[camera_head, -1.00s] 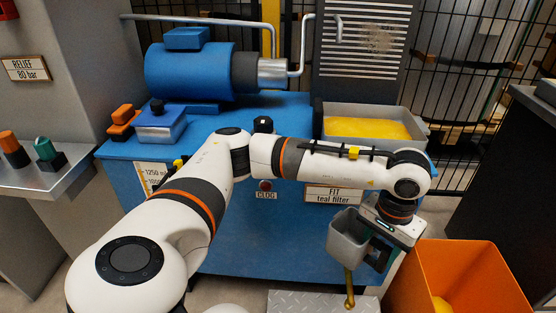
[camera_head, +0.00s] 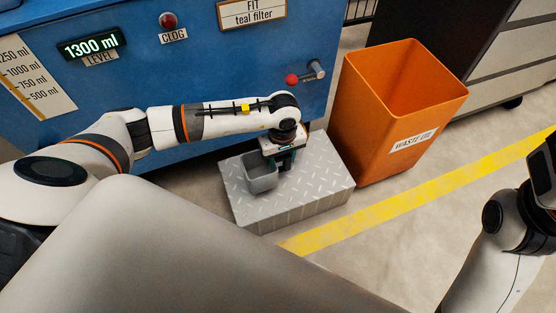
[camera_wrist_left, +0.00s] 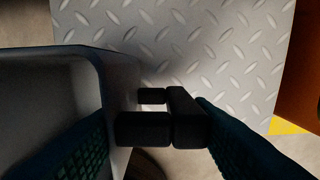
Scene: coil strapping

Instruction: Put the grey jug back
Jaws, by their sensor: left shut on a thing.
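The grey jug (camera_head: 262,179) is upright at the grey diamond-pattern step plate (camera_head: 315,185), over its left part. I cannot tell whether its base touches the plate or hangs just above it. My left gripper (camera_head: 285,162) is at the jug's right side, pointing down, and is shut on its handle. In the left wrist view the jug (camera_wrist_left: 118,80) fills the left side, its open top toward the camera. Its black handle (camera_wrist_left: 160,118) lies between the fingers. Of my right arm, only links show at the right edge.
An orange waste bin (camera_head: 385,125) stands right of the plate. The blue machine (camera_head: 150,90) rises behind it, with a red-ended tap (camera_head: 305,75) and a level display reading 1300 ml (camera_head: 91,43). A yellow floor line (camera_head: 410,195) runs past. The plate's right part is bare.

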